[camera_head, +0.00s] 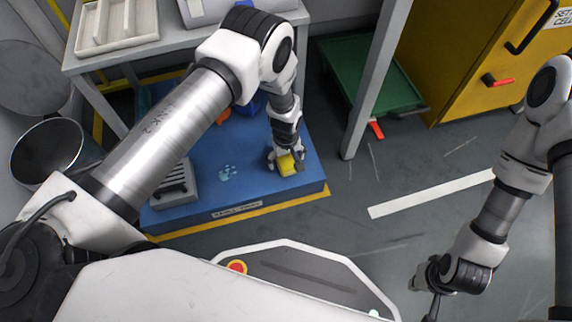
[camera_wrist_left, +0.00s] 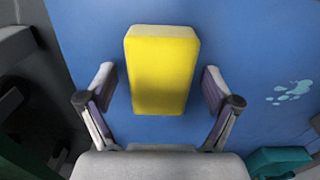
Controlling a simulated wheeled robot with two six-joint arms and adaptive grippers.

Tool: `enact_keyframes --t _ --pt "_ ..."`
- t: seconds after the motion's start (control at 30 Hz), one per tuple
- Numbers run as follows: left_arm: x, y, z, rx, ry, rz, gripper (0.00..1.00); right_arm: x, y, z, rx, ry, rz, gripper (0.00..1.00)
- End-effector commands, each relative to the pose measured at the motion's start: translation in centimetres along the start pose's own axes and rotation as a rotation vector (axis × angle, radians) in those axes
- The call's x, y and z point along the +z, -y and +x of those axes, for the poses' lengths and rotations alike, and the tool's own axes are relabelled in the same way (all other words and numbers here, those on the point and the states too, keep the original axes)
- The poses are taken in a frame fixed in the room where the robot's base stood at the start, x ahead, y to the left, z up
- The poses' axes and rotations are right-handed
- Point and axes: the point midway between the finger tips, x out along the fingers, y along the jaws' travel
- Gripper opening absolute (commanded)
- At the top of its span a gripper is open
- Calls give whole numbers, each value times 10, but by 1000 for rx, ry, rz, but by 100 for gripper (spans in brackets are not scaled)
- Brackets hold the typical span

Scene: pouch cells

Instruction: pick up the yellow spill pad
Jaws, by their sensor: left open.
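The yellow spill pad (camera_wrist_left: 160,72) is a rectangular block between the two fingers of my left gripper (camera_wrist_left: 159,90) in the left wrist view. There is a gap on each side, and the fingers do not touch it. In the head view the pad (camera_head: 286,166) shows at the tip of my left gripper (camera_head: 285,160), near the right side of the blue platform (camera_head: 240,190). My left gripper is open and points down at it. My right gripper (camera_head: 427,290) is at the lower right, away from the pad; its fingers are too unclear to judge.
A grey slotted box (camera_head: 174,184) sits on the platform's left part. A pale liquid patch (camera_head: 227,173) lies left of the pad. A grey table (camera_head: 180,48) stands over the platform's back. A metal bin (camera_head: 48,150) is at the left. Open floor lies to the right.

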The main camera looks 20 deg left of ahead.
Motion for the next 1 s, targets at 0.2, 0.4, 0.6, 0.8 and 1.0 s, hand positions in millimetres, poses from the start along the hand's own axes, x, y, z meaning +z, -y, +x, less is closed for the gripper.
enact_keyframes --t 0.2,0.4,0.6,0.8,1.0 --pt "-1 0 -1 1 -1 1 79 -1 0 -1 0 -2 1 0" --pt "0 0 -1 1 -1 1 36 -1 0 -1 0 -1 1 0" --pt "0 0 -1 0 -1 1 36 0 0 -1 0 -1 1 0" --pt "0 0 -7 0 -1 1 36 0 0 -6 0 -1 0 0" --pt "-1 0 -31 -1 -2 2 36 0 0 -24 0 1 -2 0"
